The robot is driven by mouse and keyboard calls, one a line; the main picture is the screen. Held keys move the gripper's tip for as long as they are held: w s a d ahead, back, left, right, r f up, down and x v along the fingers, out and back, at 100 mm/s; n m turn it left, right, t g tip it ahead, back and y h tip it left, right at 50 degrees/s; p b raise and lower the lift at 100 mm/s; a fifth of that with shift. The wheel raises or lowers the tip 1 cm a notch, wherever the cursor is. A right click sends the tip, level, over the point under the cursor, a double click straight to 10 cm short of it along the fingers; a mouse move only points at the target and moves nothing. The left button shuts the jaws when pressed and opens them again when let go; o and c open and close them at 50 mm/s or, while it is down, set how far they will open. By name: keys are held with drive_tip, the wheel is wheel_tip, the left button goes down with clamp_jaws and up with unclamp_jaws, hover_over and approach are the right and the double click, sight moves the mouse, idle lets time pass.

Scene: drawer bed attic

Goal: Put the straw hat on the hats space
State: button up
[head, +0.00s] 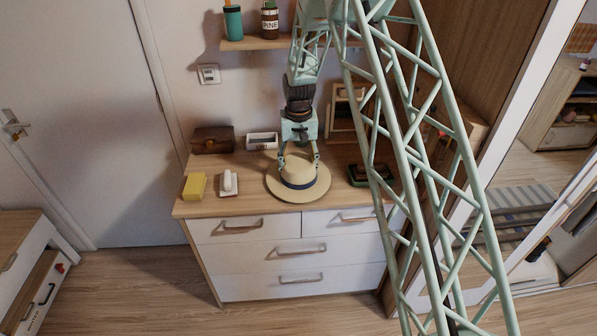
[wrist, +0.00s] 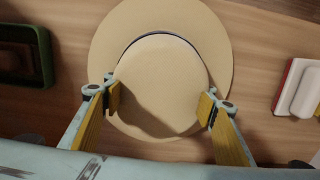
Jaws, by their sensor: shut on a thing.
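The straw hat (head: 282,187) is tan with a dark band and a wide round brim. It sits crown up on the top of the wooden dresser (head: 246,207), near the front edge. My gripper (head: 299,163) is above the hat and reaches down around its crown. In the wrist view the hat (wrist: 165,80) lies between the two yellow-padded fingers of my gripper (wrist: 162,108), which press on opposite sides of the crown. I cannot tell whether the brim is clear of the dresser top. No place marked as the hats space can be made out.
On the dresser stand a yellow block (head: 194,187), a white object on a red-edged base (head: 228,183), a brown box (head: 212,139), a white box (head: 262,141) and a dark green tray (head: 360,181). A shelf (head: 262,43) with jars is above. A mirrored wardrobe is at right.

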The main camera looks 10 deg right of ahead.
drive_tip(key=shift+f, duration=0.2)
drive_tip(key=shift+f, duration=0.2)
drive_tip(key=o, duration=0.8)
drive_tip(key=shift+o, duration=0.2)
drive_tip(key=shift+r, duration=0.1)
drive_tip(key=shift+r, duration=6.1)
